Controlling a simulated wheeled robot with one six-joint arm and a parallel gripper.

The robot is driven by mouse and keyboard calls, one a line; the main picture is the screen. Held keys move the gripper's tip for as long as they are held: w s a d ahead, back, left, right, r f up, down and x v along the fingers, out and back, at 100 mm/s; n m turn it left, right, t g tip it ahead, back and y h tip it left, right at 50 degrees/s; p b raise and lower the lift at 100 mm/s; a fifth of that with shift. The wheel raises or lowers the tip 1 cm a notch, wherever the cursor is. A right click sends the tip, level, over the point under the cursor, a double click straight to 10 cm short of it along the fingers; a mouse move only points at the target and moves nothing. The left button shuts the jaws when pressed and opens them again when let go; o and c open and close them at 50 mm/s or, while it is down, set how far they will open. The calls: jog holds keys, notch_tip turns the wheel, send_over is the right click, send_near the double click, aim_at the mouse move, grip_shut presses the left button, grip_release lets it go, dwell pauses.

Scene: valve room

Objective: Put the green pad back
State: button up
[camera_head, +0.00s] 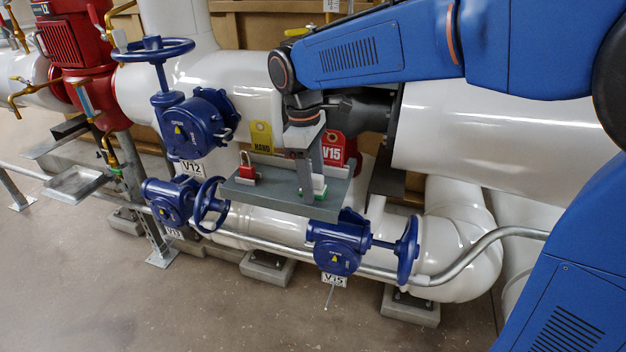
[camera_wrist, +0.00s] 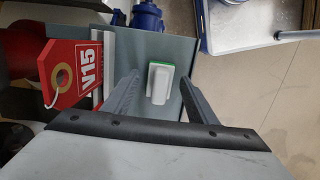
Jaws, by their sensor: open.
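The green pad (camera_head: 319,191) shows as a white block with a green edge on the right part of a grey shelf (camera_head: 275,194). In the wrist view the pad (camera_wrist: 160,82) is mostly white, with green along its top edge. My gripper (camera_head: 310,180) points down over the right part of the shelf. In the wrist view its two fingers (camera_wrist: 160,76) are apart, one on each side of the pad. I see a gap on both sides and no contact. How far the fingertips are above the shelf is not clear.
A red V15 tag (camera_head: 335,150) and a yellow HAND tag (camera_head: 261,136) hang behind the shelf; the red tag (camera_wrist: 75,75) is close left of the fingers in the wrist view. A red padlock (camera_head: 246,171) is at the shelf's left. Blue valve V15 (camera_head: 337,246) is just below.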

jog(key=shift+r, duration=0.1)
notch_tip(320, 180, up, 12)
jog(key=a, duration=0.1)
jog(key=s+d+f+m+t+y, duration=0.1)
jog(key=s+d+f+m, duration=0.2)
jog(key=d, duration=0.6)
jog(key=s+d+f+m+t+y, duration=0.1)
jog(key=s+d+f+m, duration=0.15)
jog(key=s+d, duration=0.4)
jog(key=s+d+f+m+t, duration=0.3)
jog(key=s+d+f+m, duration=0.5)
jog(key=s+d+f, duration=0.3)
jog(key=shift+d+f+h, duration=0.3)
jog(key=shift+d, duration=0.45)
jog(key=shift+s+m, duration=0.1)
jog(key=shift+m, duration=0.15)
dwell(0.8)
